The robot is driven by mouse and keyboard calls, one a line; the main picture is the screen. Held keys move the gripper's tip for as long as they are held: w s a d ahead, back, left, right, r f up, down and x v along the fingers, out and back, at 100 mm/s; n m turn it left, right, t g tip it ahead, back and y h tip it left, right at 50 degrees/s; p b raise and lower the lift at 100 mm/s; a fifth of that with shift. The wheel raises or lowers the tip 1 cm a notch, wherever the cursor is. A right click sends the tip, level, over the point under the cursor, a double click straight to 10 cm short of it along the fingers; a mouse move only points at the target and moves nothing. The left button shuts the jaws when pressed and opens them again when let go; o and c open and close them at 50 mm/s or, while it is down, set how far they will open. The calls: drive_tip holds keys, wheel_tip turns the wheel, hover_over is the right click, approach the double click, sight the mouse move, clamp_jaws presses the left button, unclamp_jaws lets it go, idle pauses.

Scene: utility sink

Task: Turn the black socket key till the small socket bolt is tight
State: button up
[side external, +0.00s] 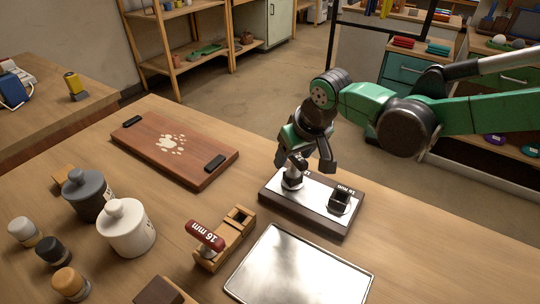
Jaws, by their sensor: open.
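A metal-topped block with a dark base (312,207) stands on the bench. At its left end a small silver bolt fitting (292,182) stands upright, with a dark piece (297,161) on top that may be the black socket key. A black fitting (340,201) stands at the block's right end beside printed lettering. My gripper (304,164) points down over the left fitting, its fingers apart around the dark piece. Whether a finger touches it cannot be told. The bolt's head and any socket are too small or hidden to make out.
A red-handled tool marked 16 mm (205,236) rests in a wooden holder (236,232) left of the block. A metal tray (300,268) lies in front. A wooden board (174,151) lies behind left. Two lidded jars (127,231) stand left. Bench at front right is clear.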

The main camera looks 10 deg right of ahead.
clamp_jaws()
drive_tip(key=m+h, duration=0.2)
drive_tip(key=m, duration=0.3)
drive_tip(key=shift+f+m, duration=0.1)
drive_tip(key=shift+m, duration=0.3)
drive_tip(key=m+h, duration=0.1)
drive_tip(key=m, duration=0.2)
drive_tip(key=shift+f+m+h, duration=0.1)
drive_tip(key=shift+m+h, duration=0.2)
drive_tip(key=m+g+h, duration=0.1)
drive_tip(key=m, duration=0.2)
drive_tip(key=shift+m, duration=0.4)
drive_tip(key=shift+r, duration=2.25)
